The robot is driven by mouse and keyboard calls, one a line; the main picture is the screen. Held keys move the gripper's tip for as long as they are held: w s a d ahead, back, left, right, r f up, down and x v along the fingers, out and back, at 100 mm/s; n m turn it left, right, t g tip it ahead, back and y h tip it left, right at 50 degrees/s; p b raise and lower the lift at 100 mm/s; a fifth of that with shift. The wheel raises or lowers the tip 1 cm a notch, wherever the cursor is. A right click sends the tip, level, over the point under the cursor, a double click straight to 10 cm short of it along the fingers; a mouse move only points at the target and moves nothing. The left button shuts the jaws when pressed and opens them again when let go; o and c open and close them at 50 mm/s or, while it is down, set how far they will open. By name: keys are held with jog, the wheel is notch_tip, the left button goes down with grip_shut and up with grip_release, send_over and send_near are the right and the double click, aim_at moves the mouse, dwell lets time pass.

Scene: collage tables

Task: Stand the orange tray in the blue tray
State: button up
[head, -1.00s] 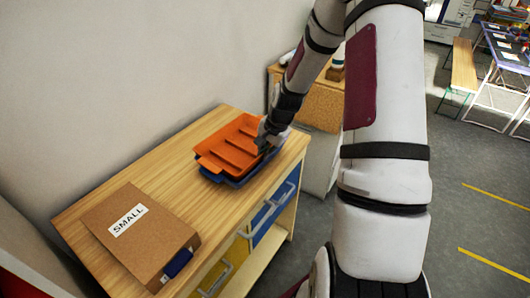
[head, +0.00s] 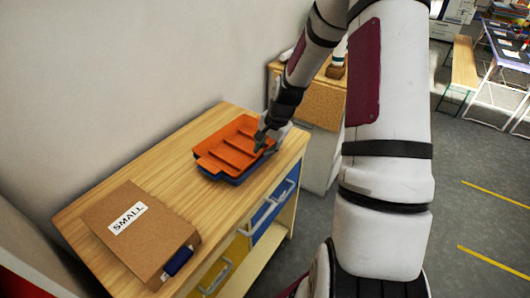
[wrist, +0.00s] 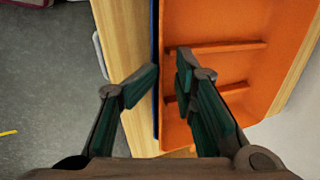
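The orange tray (head: 226,157), with raised ridges across it, sits in the blue tray (head: 232,180) on the wooden table. Only a thin part of the blue tray shows below it. In the wrist view the orange tray (wrist: 240,25) fills the right side, with the blue tray's edge (wrist: 155,30) as a dark strip along it. My gripper (head: 263,141) is at the trays' right side. In the wrist view its fingers (wrist: 161,78) are apart, one over the orange tray and one outside the edge. I see no grip on the wall.
A brown box marked SMALL (head: 143,232) lies at the table's near left, with a blue piece (head: 178,261) at its corner. The wooden tabletop (head: 170,160) is clear between box and trays. A wall runs behind. A cabinet (head: 318,105) stands beyond the table.

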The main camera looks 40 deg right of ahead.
jog(key=a+v, duration=0.1)
jog(key=v, duration=1)
jog(key=s+a+r+n+h, duration=0.1)
jog(key=s+a+r+n, duration=0.25)
jog(key=a+r, duration=0.35)
jog(key=s+a+r+n+t, duration=0.1)
jog(key=s+a+r+n, duration=0.4)
jog(key=s, duration=0.4)
jog(key=s+a+r+n+t, duration=0.1)
jog(key=s+a+r+n, duration=0.5)
jog(key=s, duration=0.3)
jog(key=shift+a+r, duration=0.2)
jog(key=shift+a, duration=0.7)
jog(key=shift+s, duration=0.1)
